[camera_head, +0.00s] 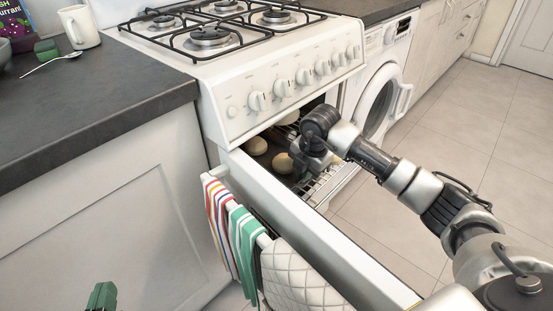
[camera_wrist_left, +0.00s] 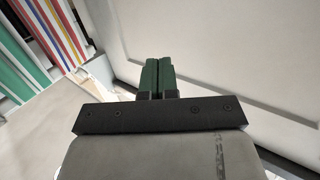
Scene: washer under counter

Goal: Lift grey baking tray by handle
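The grey baking tray (camera_head: 272,170) is inside the open oven, holding pale round buns (camera_head: 256,146). Much of it is hidden by the oven door and my right arm, and its handle cannot be made out. My right gripper (camera_head: 305,172) reaches into the oven opening at the tray. Its fingers are dark and mostly hidden, so I cannot tell whether it touches or grips the tray. My left gripper (camera_head: 101,297) is low at the left, in front of the cabinet. In the left wrist view its green fingers (camera_wrist_left: 157,75) are together with nothing between them.
The oven door (camera_head: 330,237) is folded down, with striped towels (camera_head: 221,215) and a quilted mitt (camera_head: 295,278) on its rail. A wire rack (camera_head: 325,186) shows beside the tray. A washer (camera_head: 383,95) stands to the right. The tiled floor at right is clear.

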